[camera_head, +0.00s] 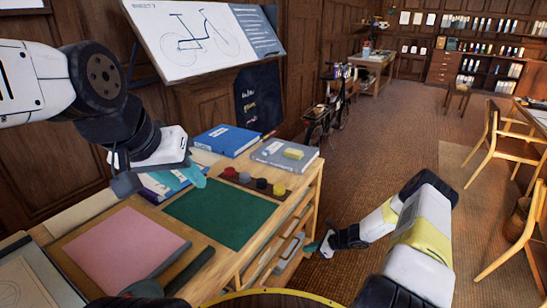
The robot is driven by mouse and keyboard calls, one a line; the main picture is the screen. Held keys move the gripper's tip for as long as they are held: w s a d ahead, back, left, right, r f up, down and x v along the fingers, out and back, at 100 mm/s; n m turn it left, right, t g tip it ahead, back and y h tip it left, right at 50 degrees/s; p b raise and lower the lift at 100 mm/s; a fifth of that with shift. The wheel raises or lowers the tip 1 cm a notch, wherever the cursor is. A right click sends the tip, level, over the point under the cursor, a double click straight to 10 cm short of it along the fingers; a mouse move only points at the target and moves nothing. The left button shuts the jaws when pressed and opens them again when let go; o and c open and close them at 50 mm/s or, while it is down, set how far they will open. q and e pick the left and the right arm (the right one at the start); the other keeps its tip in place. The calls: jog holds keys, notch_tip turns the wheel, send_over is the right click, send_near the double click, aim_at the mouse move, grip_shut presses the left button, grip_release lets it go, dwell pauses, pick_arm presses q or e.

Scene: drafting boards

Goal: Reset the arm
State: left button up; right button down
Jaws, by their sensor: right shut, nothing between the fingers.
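My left arm comes in from the left over the worktop. My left gripper (186,177) hangs over the near part of the desk, in front of the books, with a teal finger showing. Its jaw gap is hidden by the hand, so I cannot tell if it is open or holds something. My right arm stretches over the floor to the right of the desk. My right gripper (327,244) is small in the view, low beside the desk's right side, shut and empty.
The wooden desk (285,215) bears a green mat (222,212), a pink sheet (125,248), a blue book (228,140), a grey book (285,154) and a strip of coloured pots (253,182). A tilted drawing board (205,40) stands behind. Chairs (505,145) stand right; the middle floor is open.

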notch_tip(320, 180, up, 21)
jog(key=w+a+n+g, duration=0.1)
jog(key=w+n, duration=0.1)
jog(key=n, duration=0.6)
jog(key=s+a+r+n+h, duration=0.1)
jog(key=s+a+r+n, duration=0.15)
jog(key=r, duration=0.75)
jog(key=s+a+r+n+h, duration=0.1)
jog(key=s+r+n, duration=0.3)
jog(key=r, duration=0.5)
jog(key=s+a+r+n+h, duration=0.15)
jog(key=s+r+n, duration=0.35)
jog(key=s+r, duration=0.75)
jog(key=s+d+r+n+t+h, duration=0.1)
jog(key=s+r+n, duration=0.1)
jog(key=s, duration=0.5)
jog(key=s+d+r+n+t+h, duration=0.1)
jog(key=s+r+n, duration=0.2)
jog(key=s, duration=0.5)
jog(key=shift+s+r, duration=0.15)
jog(key=shift+r, duration=0.1)
jog(key=shift+a, duration=0.15)
